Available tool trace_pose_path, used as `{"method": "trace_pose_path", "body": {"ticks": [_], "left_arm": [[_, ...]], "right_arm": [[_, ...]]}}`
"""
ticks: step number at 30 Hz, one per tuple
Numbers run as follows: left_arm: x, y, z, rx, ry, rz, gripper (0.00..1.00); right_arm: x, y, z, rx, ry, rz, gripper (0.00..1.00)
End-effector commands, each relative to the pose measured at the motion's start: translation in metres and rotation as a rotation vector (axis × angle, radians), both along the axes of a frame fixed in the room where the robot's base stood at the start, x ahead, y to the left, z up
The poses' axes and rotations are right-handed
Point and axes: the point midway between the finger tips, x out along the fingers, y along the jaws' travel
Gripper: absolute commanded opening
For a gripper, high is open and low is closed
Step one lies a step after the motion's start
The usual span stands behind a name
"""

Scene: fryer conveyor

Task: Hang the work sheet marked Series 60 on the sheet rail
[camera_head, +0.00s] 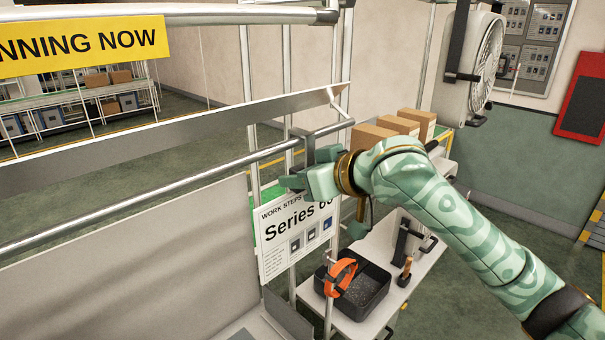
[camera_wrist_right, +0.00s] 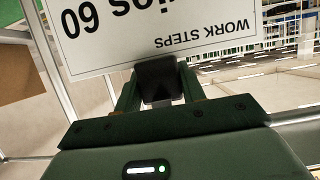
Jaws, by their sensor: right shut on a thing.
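Fingers partly cover the top of the sheet. In the right wrist view the sheet (camera_wrist_right: 155,30) appears upside down, with a dark block (camera_wrist_right: 158,78) between the fingers of my right gripper (camera_wrist_right: 158,88). A round metal tube (camera_head: 120,205), which looks like the sheet rail, runs from the left edge to a bracket just above the gripper. Whether the sheet touches the tube cannot be told. My left gripper is not in view.
A flat grey strip (camera_head: 150,140) runs above the tube, and a yellow sign (camera_head: 80,45) hangs above that. Metal posts stand behind the sheet. Below right, a white table (camera_head: 345,318) bears a black bin (camera_head: 362,295) with an orange item. Cardboard boxes (camera_head: 372,135) stand behind my arm.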

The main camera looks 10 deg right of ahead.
Motion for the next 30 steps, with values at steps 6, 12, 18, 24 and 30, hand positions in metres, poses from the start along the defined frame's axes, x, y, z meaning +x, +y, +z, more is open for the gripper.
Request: {"method": "trace_pose_path", "body": {"ticks": [6,12,18,24,30], "left_arm": [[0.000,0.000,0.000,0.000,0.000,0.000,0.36],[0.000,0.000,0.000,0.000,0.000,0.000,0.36],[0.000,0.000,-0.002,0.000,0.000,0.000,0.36],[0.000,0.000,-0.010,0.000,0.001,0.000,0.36],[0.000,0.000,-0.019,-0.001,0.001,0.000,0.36]], "right_arm": [[0.000,0.000,0.000,0.000,0.000,0.000,0.62],[0.000,0.000,0.000,0.000,0.000,0.000,0.65],[-0.005,-0.005,0.002,0.000,0.000,-0.001,0.65],[-0.035,-0.029,0.017,-0.003,-0.005,-0.002,0.65],[-0.076,-0.061,0.039,-0.004,-0.006,-0.004,0.65]]}}
